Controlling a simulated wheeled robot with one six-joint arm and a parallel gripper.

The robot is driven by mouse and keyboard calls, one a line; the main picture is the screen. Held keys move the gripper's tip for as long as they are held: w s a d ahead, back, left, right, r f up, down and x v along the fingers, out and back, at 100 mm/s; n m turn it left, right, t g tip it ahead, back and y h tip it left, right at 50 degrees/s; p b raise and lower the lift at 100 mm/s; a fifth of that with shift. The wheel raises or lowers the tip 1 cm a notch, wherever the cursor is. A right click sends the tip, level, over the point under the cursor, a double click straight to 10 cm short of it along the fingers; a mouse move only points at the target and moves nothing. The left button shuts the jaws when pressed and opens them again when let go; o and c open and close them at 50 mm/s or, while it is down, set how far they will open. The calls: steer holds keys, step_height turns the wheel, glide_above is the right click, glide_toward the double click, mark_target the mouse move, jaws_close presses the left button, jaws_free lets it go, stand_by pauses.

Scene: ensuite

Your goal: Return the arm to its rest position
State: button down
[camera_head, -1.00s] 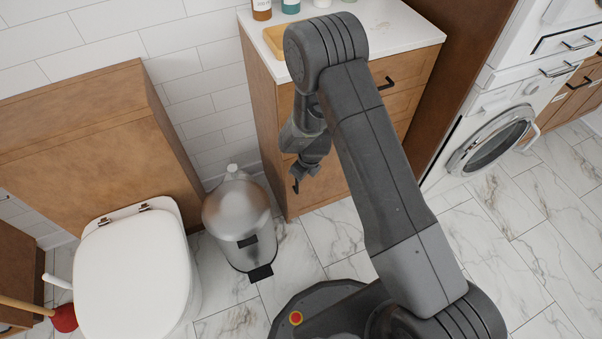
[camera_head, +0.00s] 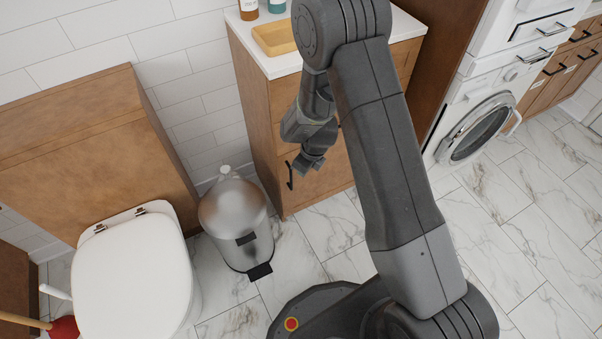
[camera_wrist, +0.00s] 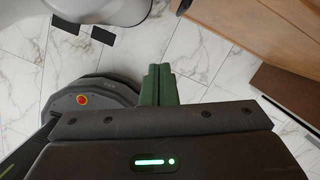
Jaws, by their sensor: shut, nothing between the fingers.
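My gripper (camera_head: 308,164) hangs below my raised, bent arm in the head view, in front of the wooden cabinet (camera_head: 262,110). The gripper's fingers also show in the wrist view (camera_wrist: 158,84), closed together with nothing between them, above the marble floor. The fingers point down and touch nothing that I can see. My round dark base with its red button lies below the arm.
A metal pedal bin (camera_head: 235,215) stands left of my gripper, beside the cabinet. A white toilet (camera_head: 135,275) and a red plunger (camera_head: 64,327) are further left. A yellow tray (camera_head: 274,39) sits on the counter. A washing machine (camera_head: 475,130) is at right; the floor before it is clear.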

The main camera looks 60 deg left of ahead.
steer(key=shift+v, duration=1.55)
steer(key=shift+s, duration=0.15)
